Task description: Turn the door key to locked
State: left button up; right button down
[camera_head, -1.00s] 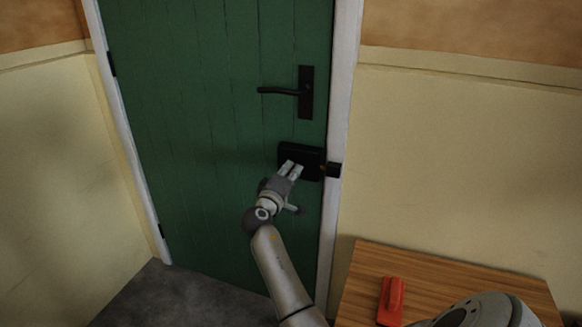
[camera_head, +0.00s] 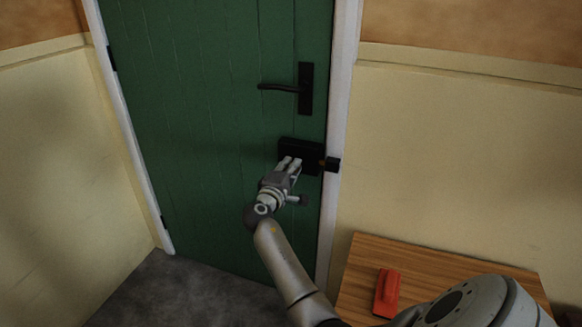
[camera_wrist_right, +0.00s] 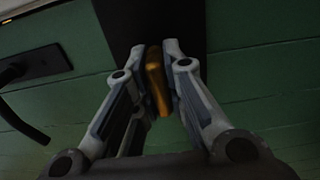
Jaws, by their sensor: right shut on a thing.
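The green door (camera_head: 210,130) is closed in its white frame. A black lock box (camera_head: 312,150) is mounted on it below the black door handle (camera_head: 306,88). My right gripper (camera_head: 290,163) is in front of the lock box. In the right wrist view its two fingers are shut on the brass-coloured key (camera_wrist_right: 157,80), which stands slightly tilted between them against the dark lock box (camera_wrist_right: 187,20). In the head view the fingers hide the key. My left gripper is not in view.
A black keeper (camera_head: 333,164) sits on the frame beside the lock box, with a small brass-coloured spot between them. A wooden table (camera_head: 365,262) with a red object (camera_head: 388,292) stands at the lower right. Grey floor (camera_head: 160,290) lies free at the lower left.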

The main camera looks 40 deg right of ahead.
jog(key=shift+r, duration=0.1)
jog(key=c, duration=1.5)
grip_release()
jog(key=shift+s+a+f, duration=0.15)
jog(key=shift+a+f, duration=0.05)
jog(key=shift+a, duration=0.3)
jog(key=v, duration=1.1)
jog(key=shift+s+r, duration=0.1)
